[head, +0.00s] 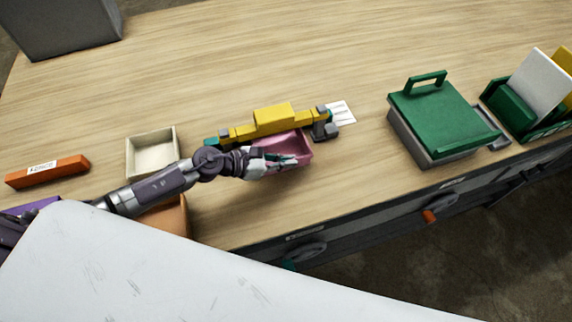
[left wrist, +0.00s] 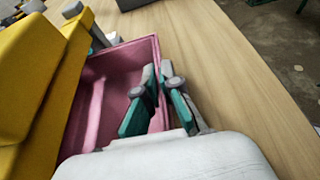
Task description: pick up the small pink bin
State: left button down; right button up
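The small pink bin (head: 290,150) sits on the wooden bench close to its front edge, right in front of a yellow tool. In the left wrist view the open pink bin (left wrist: 103,88) fills the middle left, and its inside looks empty. My left gripper (head: 268,164) reaches in from the left to the bin's near side. In the left wrist view its fingers (left wrist: 157,72) straddle the bin's right wall, one inside and one outside, and look closed on it. My arm hides part of the bin in the head view. My right gripper is not in view.
The yellow tool (head: 273,118) lies close behind the bin; a white card (head: 342,113) is at its right end. A cream tray (head: 152,154), an orange block (head: 47,172) and an orange-brown container (head: 168,217) are left. A green-lidded box (head: 440,118) stands right.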

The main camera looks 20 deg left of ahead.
pick_arm(q)
jog(key=s+d, duration=0.2)
jog(key=s, duration=0.1)
jog(key=s+d+p, duration=0.1)
jog(key=shift+s+d+r, duration=0.1)
jog(key=shift+s+r, duration=0.15)
jog(key=shift+s, duration=0.15)
jog(key=s+d+p, duration=0.5)
jog(key=s+d, duration=0.2)
jog(key=s, duration=0.3)
